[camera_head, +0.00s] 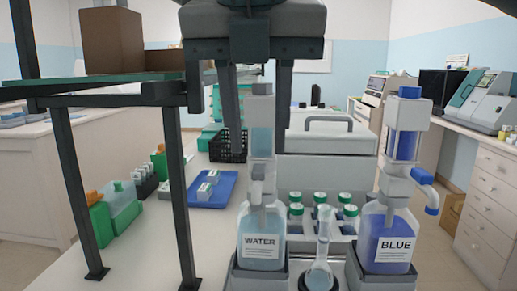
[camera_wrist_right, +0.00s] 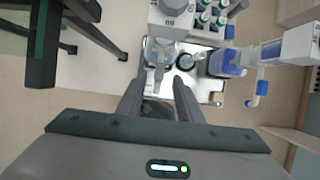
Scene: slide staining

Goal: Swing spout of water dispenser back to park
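The water dispenser (camera_head: 261,235) is a clear bottle labelled WATER with a tall pale pump head. Its spout (camera_head: 257,188) seems to point toward the head camera, in front of the bottle. My right gripper (camera_head: 258,130) hangs at the top centre, fingers down, open and empty. Its fingers appear on either side of the pump's upper part in the head view; depth and contact are unclear. In the right wrist view, the open fingers (camera_wrist_right: 158,85) point toward the dispenser, whose pale pump (camera_wrist_right: 160,55) lies beyond them. My left gripper is not in view.
A BLUE dispenser (camera_head: 388,238) stands at right, spout turned rightward. A clear flask (camera_head: 319,274) stands between the dispensers. Several green-capped bottles (camera_head: 320,198) are behind. A dark-legged shelf (camera_head: 68,180) stands at left, and a blue tray (camera_head: 222,196) lies on the table.

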